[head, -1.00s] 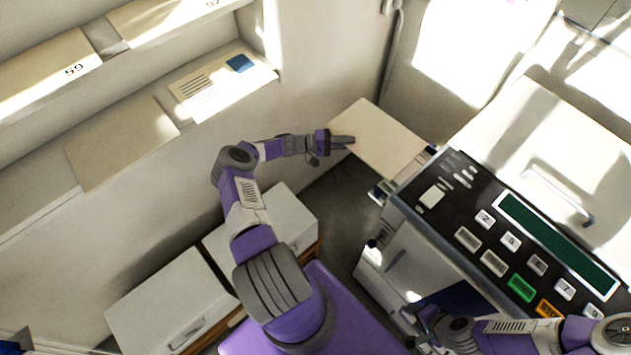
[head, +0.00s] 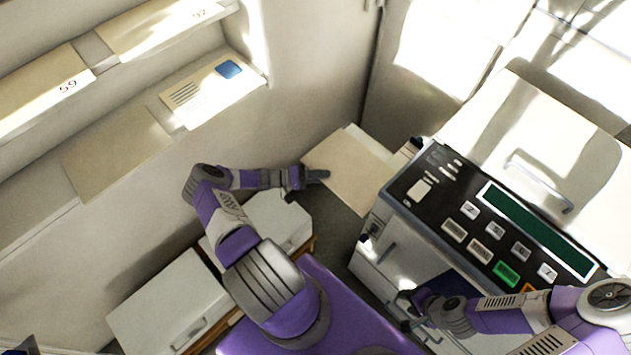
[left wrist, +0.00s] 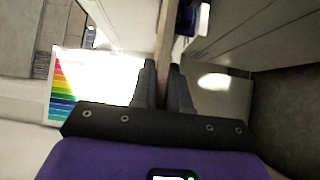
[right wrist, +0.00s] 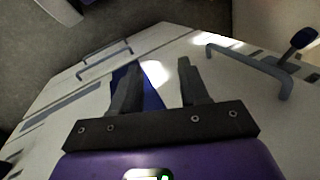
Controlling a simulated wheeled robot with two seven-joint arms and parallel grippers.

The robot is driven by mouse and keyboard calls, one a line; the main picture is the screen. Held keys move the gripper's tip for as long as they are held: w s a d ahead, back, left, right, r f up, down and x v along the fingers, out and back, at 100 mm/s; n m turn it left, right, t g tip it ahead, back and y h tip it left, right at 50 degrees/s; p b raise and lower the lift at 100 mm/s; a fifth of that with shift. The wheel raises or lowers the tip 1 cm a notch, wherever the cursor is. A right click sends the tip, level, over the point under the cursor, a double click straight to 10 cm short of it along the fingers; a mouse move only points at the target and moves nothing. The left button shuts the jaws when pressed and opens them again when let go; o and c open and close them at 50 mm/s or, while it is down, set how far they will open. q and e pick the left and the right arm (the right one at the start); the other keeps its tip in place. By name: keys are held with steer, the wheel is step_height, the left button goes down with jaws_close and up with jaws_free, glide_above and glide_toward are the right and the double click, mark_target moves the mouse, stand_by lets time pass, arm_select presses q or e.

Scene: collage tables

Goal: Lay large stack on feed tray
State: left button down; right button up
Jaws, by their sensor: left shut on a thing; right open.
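The large stack (head: 345,172) is a flat beige slab beside the left side of the copier. My left gripper (head: 318,175) is shut on its left edge and holds it out to the right. In the left wrist view the stack (left wrist: 167,35) shows edge-on as a thin tan strip between the shut fingers (left wrist: 164,80). A pale flat strip (head: 372,139) shows past the stack's far edge. It may be the feed tray, mostly hidden by the stack. My right gripper (head: 408,308) is open and empty in front of the copier; its fingers show apart in the right wrist view (right wrist: 160,80).
The copier (head: 465,215) has a keyed panel and a lid with a handle (head: 540,185). Wall shelves (head: 120,150) with papers stand at left. Low drawer units (head: 165,300) stand below. A rainbow chart (left wrist: 90,85) shows in the left wrist view.

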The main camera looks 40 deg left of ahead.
arm_select(q)
steer(key=w+b, duration=0.2)
steer(key=w, duration=0.3)
steer(key=w+d+b, duration=0.1)
steer(key=w+b, duration=0.2)
steer(key=w, duration=0.2)
steer(key=w+b, duration=0.3)
steer(key=w, duration=0.3)
steer(key=shift+d+f, duration=0.1)
steer(key=shift+d, duration=0.1)
step_height(320, 180, down, 3)
steer(key=b, duration=0.3)
steer(key=shift+f+b, duration=1.2)
steer(key=shift+b, duration=0.2)
steer(key=c, duration=1)
jaws_free()
steer(key=shift+c, duration=0.2)
steer(key=shift+s+f, duration=0.1)
steer(key=p+v, duration=0.1)
steer(key=v, duration=0.6)
steer(key=shift+s+a, duration=0.2)
steer(key=shift+a, duration=0.05)
